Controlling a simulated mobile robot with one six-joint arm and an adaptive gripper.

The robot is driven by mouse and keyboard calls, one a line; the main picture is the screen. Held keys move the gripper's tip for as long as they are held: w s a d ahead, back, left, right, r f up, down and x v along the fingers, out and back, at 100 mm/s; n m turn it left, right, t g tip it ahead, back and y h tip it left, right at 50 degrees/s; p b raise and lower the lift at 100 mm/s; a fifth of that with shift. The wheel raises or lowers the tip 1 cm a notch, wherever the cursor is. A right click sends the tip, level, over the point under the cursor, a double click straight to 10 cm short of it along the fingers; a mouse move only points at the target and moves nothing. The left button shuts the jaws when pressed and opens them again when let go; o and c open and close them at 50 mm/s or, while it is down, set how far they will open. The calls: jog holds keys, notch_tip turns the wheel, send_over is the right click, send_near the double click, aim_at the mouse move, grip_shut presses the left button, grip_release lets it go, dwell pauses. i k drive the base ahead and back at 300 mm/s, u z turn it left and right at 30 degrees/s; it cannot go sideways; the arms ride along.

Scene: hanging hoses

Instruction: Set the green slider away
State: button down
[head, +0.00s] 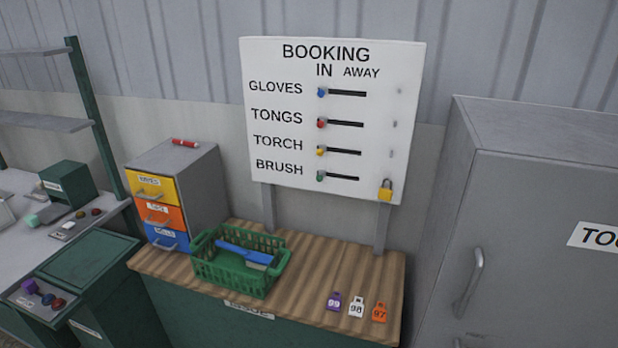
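The green slider (320,176) sits at the left end of its dark slot in the BRUSH row, the lowest row of the white booking board (262,60). That end is under the word IN; AWAY is printed to the right. The blue slider (321,92), red slider (321,123) and yellow slider (320,150) also stand at the left ends of the GLOVES, TONGS and TORCH slots. My gripper is not in view.
A yellow padlock (385,190) hangs at the board's lower right. Below stand a green basket (228,274) holding a blue-handled brush (245,253), and numbered tags (356,307) on the wooden bench top (305,290). A grey cabinet (530,240) stands right, coloured drawers (158,214) left.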

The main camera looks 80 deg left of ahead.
aim_at(322, 174)
jog(key=u, duration=0.05)
jog(key=k, duration=1.05)
jog(key=u, duration=1.45)
jog(key=i, duration=1)
jog(key=u, duration=0.05)
